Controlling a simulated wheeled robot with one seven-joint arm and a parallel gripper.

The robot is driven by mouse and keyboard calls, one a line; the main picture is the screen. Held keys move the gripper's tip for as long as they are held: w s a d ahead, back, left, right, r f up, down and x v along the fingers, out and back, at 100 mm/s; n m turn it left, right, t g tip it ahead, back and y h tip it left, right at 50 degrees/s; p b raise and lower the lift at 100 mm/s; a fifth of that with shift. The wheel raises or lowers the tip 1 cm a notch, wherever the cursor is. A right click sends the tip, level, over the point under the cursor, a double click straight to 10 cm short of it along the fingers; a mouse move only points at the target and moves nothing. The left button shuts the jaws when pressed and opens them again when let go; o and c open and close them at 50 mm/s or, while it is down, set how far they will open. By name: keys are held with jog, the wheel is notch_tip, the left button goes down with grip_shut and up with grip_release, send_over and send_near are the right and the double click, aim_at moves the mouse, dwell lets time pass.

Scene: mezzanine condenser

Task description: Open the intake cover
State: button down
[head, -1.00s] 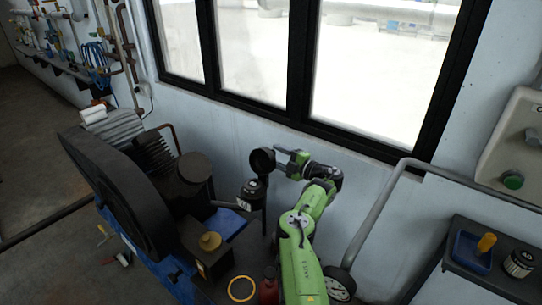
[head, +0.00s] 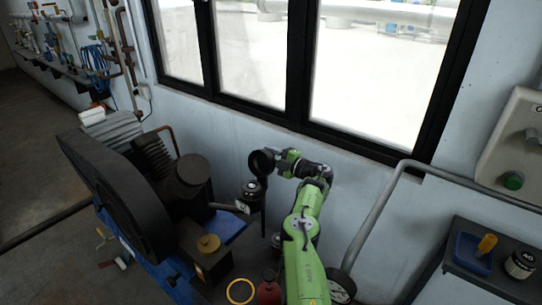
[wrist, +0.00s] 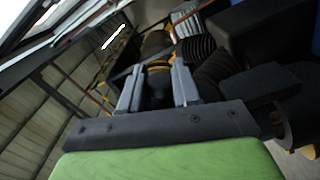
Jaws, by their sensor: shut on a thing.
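The intake cover appears as a round dark disc (head: 262,161), standing on edge above a short dark canister (head: 250,191) with a pale label at the compressor's right side. My gripper (head: 277,161) is at the right edge of this disc, reaching in from the right. In the wrist view my two grey fingers (wrist: 158,88) stand either side of a dark part with an orange band (wrist: 159,68), and they are shut on it. The fingers hide part of the cover, and its hinge cannot be made out.
The compressor's large dark wheel guard (head: 115,195) and finned block are at left on a blue base. A wall with a black-framed window (head: 300,60) is close behind. A grey pipe (head: 375,210) and a shelf (head: 490,270) are at right. A yellow ring (head: 240,291) lies in front.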

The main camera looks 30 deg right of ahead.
jog(key=shift+s+a+r+n+p, duration=0.15)
jog(key=shift+a+r+n+p, duration=0.3)
jog(key=shift+n+p, duration=0.3)
jog(key=shift+s+a+n+p, duration=0.1)
jog(key=shift+a+n+p, duration=0.2)
jog(key=shift+n, duration=0.25)
jog(key=c, duration=0.9)
grip_release()
jog(key=shift+o, duration=0.2)
jog(key=shift+s+d, duration=0.1)
jog(key=v, duration=1.1)
jog(key=shift+s+p, duration=0.4)
jog(key=shift+p, duration=0.05)
jog(key=shift+d, duration=0.1)
